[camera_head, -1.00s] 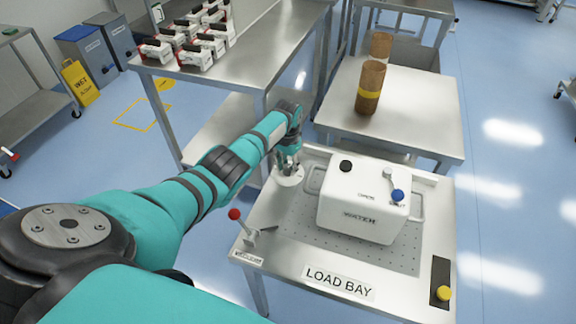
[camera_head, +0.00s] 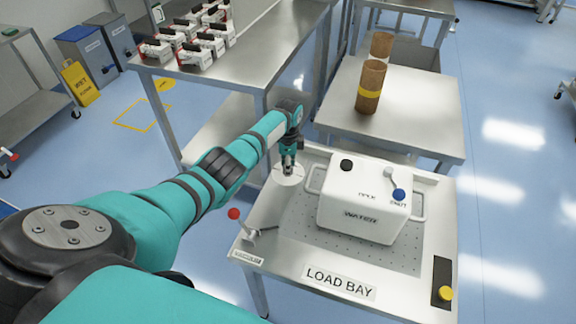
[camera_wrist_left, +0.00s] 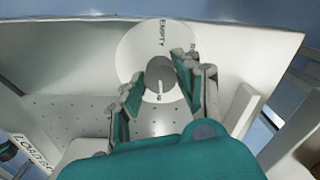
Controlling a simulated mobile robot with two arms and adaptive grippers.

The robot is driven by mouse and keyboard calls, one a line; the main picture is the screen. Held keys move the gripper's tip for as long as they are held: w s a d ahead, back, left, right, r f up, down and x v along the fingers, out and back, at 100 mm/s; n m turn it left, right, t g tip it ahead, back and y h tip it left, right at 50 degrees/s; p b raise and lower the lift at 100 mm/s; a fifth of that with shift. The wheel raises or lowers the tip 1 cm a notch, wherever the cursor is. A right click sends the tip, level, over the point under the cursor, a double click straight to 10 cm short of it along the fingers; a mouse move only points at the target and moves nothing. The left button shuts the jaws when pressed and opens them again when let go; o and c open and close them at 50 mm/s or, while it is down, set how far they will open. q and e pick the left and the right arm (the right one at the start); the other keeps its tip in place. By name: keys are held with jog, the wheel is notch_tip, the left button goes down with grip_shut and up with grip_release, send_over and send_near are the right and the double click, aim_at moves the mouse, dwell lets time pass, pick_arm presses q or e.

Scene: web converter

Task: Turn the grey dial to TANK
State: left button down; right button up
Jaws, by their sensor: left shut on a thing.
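The grey dial (camera_wrist_left: 160,71) sits in the middle of a white disc (camera_wrist_left: 140,48), with a white mark on its near side. The word EMPTY is printed on the disc's far edge; other lettering is partly hidden behind a finger. In the head view the disc (camera_head: 288,178) lies at the back left of the load bay table, under my left gripper (camera_head: 287,166). In the wrist view my left gripper (camera_wrist_left: 160,88) has its fingers on both sides of the dial, shut on it. My right gripper is not in view.
A white WATER tank (camera_head: 362,200) with a black cap and blue-knobbed lever stands right of the disc on the load bay table (camera_head: 290,255). A red-knobbed lever (camera_head: 234,213) is at the front left. A yellow button (camera_head: 445,293) is at the front right. Brown rolls (camera_head: 371,86) stand behind.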

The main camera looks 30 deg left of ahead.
pick_arm(q)
jog(key=shift+w+r+m, duration=0.15)
jog(key=shift+m, duration=0.55)
jog(key=c, duration=1.1)
grip_release()
jog(key=shift+o, duration=0.8)
jog(key=shift+r, duration=0.15)
jog(key=shift+f, duration=0.2)
jog(key=shift+r, duration=0.1)
notch_tip(320, 180, up, 12)
